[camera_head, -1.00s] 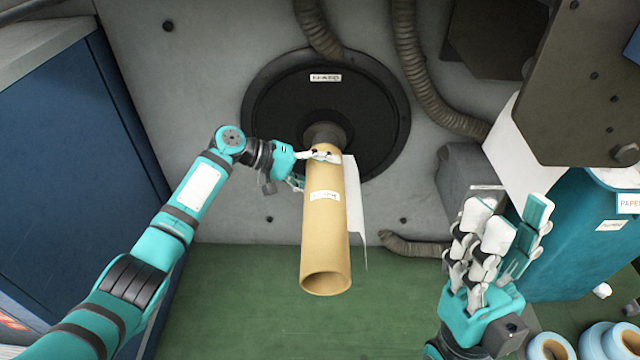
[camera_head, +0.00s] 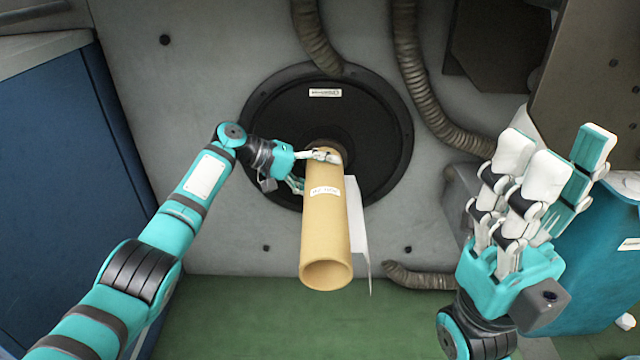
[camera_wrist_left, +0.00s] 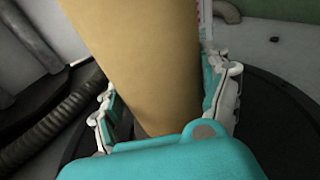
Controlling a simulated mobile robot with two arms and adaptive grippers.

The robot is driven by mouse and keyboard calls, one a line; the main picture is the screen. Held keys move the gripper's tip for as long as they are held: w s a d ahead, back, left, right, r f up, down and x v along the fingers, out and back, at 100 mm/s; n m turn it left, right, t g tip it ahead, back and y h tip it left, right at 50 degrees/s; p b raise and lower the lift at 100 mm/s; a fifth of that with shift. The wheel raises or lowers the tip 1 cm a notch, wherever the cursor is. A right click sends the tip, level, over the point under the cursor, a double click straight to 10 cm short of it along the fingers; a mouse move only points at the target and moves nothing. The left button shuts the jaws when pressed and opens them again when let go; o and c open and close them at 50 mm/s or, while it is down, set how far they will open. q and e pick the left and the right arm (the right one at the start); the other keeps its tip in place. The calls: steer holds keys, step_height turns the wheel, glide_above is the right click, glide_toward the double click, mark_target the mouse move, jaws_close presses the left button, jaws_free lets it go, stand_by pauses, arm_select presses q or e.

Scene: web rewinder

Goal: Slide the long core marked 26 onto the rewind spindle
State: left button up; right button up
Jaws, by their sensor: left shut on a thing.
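The long core (camera_head: 327,235) is a tan cardboard tube with a small white label, too small to read. Its open near end points down toward me; its far end meets the hub of the rewind spindle (camera_head: 325,144) in front of a round black disc (camera_head: 285,120). How far it sits over the spindle is hidden. My left gripper (camera_head: 316,172) is shut around the core near its far end. In the left wrist view, the core (camera_wrist_left: 140,60) runs between the fingers. My right gripper (camera_head: 560,158) is open and empty at the right, fingers upward, apart from the core.
A white sheet (camera_head: 358,225) hangs along the core's right side. Ribbed hoses (camera_head: 418,90) run down the grey machine wall. A blue cabinet (camera_head: 60,170) stands left and a teal bin (camera_head: 590,270) right. The green floor (camera_head: 250,320) below the core is clear.

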arm_select(q)
steer(key=shift+r, duration=0.1)
steer(key=shift+f, duration=0.25)
stand_by(0.6)
steer(key=o, duration=1.6)
steer(key=shift+f, duration=0.1)
